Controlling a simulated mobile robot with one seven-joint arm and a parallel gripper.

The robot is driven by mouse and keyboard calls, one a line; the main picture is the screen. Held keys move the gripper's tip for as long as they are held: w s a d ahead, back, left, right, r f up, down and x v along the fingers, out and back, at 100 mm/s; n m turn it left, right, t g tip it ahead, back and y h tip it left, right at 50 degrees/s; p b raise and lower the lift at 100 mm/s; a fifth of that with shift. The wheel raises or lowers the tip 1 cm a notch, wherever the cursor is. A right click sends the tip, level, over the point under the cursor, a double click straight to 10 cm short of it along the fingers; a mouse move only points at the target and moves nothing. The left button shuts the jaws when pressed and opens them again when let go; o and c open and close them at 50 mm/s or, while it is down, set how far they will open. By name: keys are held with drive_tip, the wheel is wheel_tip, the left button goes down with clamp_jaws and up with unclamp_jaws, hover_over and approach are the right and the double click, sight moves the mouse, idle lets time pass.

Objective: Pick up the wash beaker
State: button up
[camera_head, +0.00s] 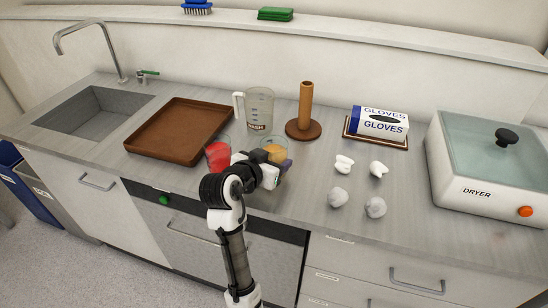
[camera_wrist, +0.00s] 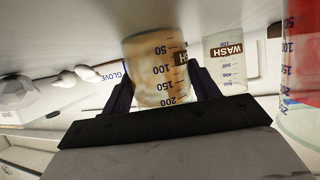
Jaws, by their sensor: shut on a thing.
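A small clear beaker with amber content (camera_head: 275,146) stands at my gripper (camera_head: 277,163) near the counter's front. In the wrist view, my gripper (camera_wrist: 165,92) has its dark fingers on both sides of this marked beaker (camera_wrist: 156,62) and is shut on it. A dark lettered patch shows at the beaker's right edge; I cannot tell whether it is its own label. A larger clear jug labelled WASH (camera_head: 260,108), with a handle, stands behind, apart from my gripper. Its label also shows in the wrist view (camera_wrist: 226,50). Whether the held beaker touches the counter is unclear.
A beaker with red content (camera_head: 218,154) stands close left of my gripper. A brown tray (camera_head: 137,148), wooden holder (camera_head: 305,115), GLOVES box (camera_head: 379,122) and white DRYER (camera_head: 480,193) are around. Several small white and grey lumps (camera_head: 339,196) lie to the right.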

drive_tip(key=shift+c, duration=0.6)
drive_tip(key=shift+r, duration=0.2)
drive_tip(key=shift+r, duration=10.5)
drive_tip(key=s+b, duration=0.3)
drive_tip(key=s, duration=1.2)
drive_tip(key=shift+r+p, duration=2.4)
drive_tip(key=shift+r, duration=0.05)
